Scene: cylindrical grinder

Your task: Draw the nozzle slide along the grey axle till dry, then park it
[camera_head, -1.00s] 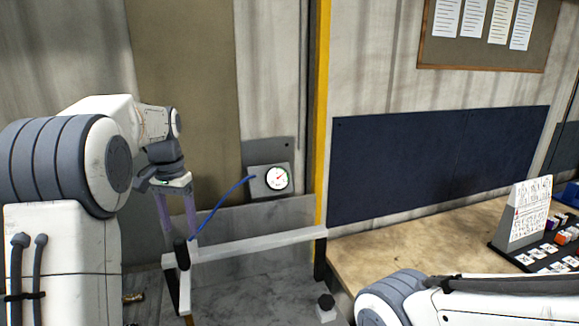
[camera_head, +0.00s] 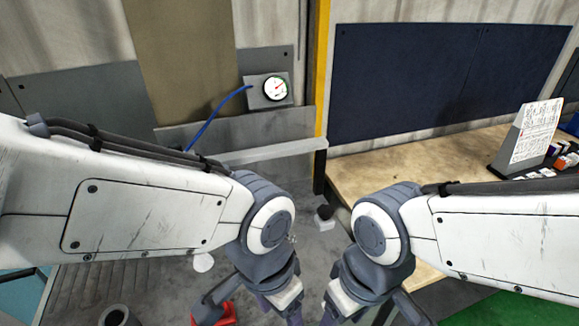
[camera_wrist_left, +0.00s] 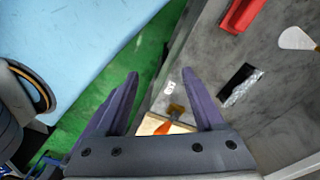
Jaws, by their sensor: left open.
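A light grey bar (camera_head: 275,151) runs across the back below the gauge; it looks like the grey axle. A blue hose (camera_head: 212,122) drops from the gauge plate toward the bar's left end. My left arm hides that end, and I cannot make out the nozzle slide. My left gripper (camera_head: 282,312) is at the bottom centre, in front of and apart from the bar. In the left wrist view it (camera_wrist_left: 167,84) is open with nothing between its purple fingers. My right gripper (camera_head: 329,318) is beside it, mostly cut off by the frame.
A dial gauge (camera_head: 275,88) is on the back wall beside a yellow post (camera_head: 322,70). A wooden bench (camera_head: 425,165) is at right. A red object (camera_head: 228,314) lies low by my left wrist. An orange-handled tool (camera_wrist_left: 165,126) shows beyond the left fingers.

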